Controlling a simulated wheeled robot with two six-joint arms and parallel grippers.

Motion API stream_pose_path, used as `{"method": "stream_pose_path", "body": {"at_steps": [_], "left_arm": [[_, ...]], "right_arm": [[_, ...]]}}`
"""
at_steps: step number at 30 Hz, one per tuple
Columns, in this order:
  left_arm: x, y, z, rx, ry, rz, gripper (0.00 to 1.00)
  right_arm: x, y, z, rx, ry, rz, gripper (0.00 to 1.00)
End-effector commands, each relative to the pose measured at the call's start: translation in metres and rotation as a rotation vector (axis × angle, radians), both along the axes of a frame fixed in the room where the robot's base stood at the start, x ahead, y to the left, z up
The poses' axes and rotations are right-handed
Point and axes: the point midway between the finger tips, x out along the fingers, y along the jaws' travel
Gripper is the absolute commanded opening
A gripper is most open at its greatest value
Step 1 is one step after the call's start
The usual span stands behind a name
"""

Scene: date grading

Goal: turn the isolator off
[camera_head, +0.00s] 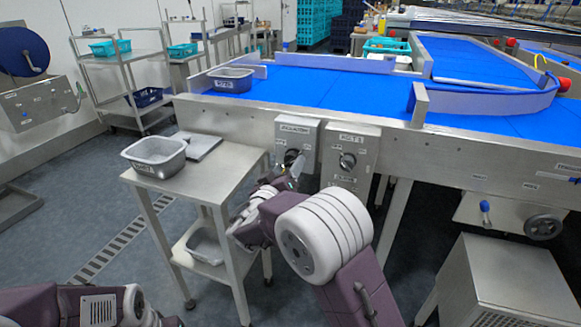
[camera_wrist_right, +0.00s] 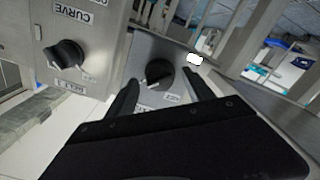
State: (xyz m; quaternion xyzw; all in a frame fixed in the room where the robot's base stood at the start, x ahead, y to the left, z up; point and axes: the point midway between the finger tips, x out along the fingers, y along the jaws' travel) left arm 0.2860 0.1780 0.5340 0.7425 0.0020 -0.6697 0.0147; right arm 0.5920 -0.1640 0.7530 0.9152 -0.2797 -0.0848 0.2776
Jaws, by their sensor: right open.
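The isolator is a grey box (camera_head: 297,133) on the side of the conveyor frame, with a black rotary knob (camera_head: 291,157). In the right wrist view this knob (camera_wrist_right: 158,73) has a pale pointer mark that points to the lower left. My right gripper (camera_head: 291,172) is in front of the isolator box. In the right wrist view the open gripper (camera_wrist_right: 161,88) has one finger on each side of the knob; I cannot tell whether they touch it. Part of the box is hidden by the gripper.
A second switch box (camera_head: 349,140) with a similar knob (camera_wrist_right: 65,53) stands beside the isolator. A steel side table (camera_head: 225,160) with a grey tub (camera_head: 154,154) is to the left. The blue conveyor belt (camera_head: 310,85) runs above.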

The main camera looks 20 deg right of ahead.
Motion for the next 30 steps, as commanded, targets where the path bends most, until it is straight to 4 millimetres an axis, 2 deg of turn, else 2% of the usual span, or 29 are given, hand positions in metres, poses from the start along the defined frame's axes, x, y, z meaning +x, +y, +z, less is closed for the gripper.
{"method": "stream_pose_path", "body": {"at_steps": [5,13,14,20,21,30], "left_arm": [[0.000,0.000,-0.005,0.000,0.000,0.000,0.36],[0.000,0.000,-0.004,0.000,0.000,0.000,0.36],[0.000,0.000,-0.004,0.000,0.000,0.000,0.36],[0.000,0.000,-0.004,0.000,0.000,0.000,0.36],[0.000,0.000,-0.004,0.000,0.000,0.000,0.36],[0.000,0.000,-0.011,0.000,0.000,0.000,0.36]], "right_arm": [[0.018,-0.012,-0.001,0.000,0.000,-0.001,0.61],[0.020,-0.014,0.000,-0.001,0.001,0.001,0.61],[0.020,-0.014,0.000,-0.001,0.001,0.001,0.58],[0.020,-0.014,0.000,-0.001,0.001,0.001,0.03],[0.020,-0.014,0.000,0.000,0.000,0.001,0.00],[0.020,-0.014,-0.002,-0.040,0.028,-0.001,0.00]]}}
